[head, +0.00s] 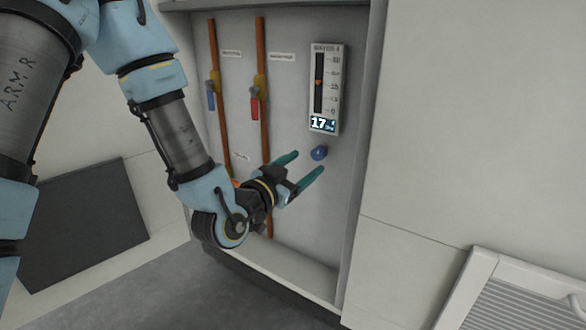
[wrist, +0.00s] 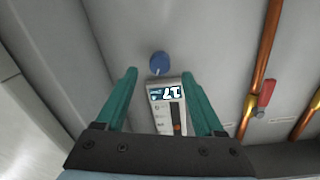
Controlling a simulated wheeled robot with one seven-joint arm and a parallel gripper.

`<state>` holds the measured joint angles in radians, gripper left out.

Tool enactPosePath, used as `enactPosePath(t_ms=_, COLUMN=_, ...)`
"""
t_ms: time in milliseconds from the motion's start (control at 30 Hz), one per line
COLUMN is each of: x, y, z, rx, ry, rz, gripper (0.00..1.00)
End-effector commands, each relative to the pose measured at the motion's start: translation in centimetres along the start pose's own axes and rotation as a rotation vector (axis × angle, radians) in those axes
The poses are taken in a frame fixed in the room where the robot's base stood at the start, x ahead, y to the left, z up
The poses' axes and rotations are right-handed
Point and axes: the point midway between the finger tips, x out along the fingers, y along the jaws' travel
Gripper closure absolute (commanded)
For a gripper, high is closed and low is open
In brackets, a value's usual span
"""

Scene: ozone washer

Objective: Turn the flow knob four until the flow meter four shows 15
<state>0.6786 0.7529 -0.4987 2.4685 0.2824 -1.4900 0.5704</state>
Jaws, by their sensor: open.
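The blue flow knob (head: 319,153) sits on the grey back panel just below the flow meter (head: 324,90). The meter reads about 17 on its digital display, with an orange marker on its scale; the smaller digit is hard to read. My gripper (head: 308,164) is open and empty, apart from the knob, with its teal fingers pointing towards the panel. In the wrist view the knob (wrist: 159,63) lies beyond the fingertips, roughly between them. The meter (wrist: 168,104) shows upside down between the open fingers (wrist: 163,75).
Two copper pipes run down the panel on the left, one with a blue valve handle (head: 211,100) and one with a red handle (head: 254,107). The recess's right side wall (head: 360,150) stands close to the meter. A white louvred unit (head: 520,300) is at lower right.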

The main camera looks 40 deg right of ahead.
Motion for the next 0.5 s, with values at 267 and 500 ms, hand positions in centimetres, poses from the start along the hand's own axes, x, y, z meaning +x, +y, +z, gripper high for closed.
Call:
enactPosePath(t_ms=267, x=-3.4, y=-0.1, z=-0.4, rx=-0.002, ry=-0.003, rz=0.002, gripper=0.30)
enactPosePath(t_ms=500, x=-4.3, y=0.0, z=-0.1, rx=0.000, ry=0.000, rz=0.001, gripper=0.30)
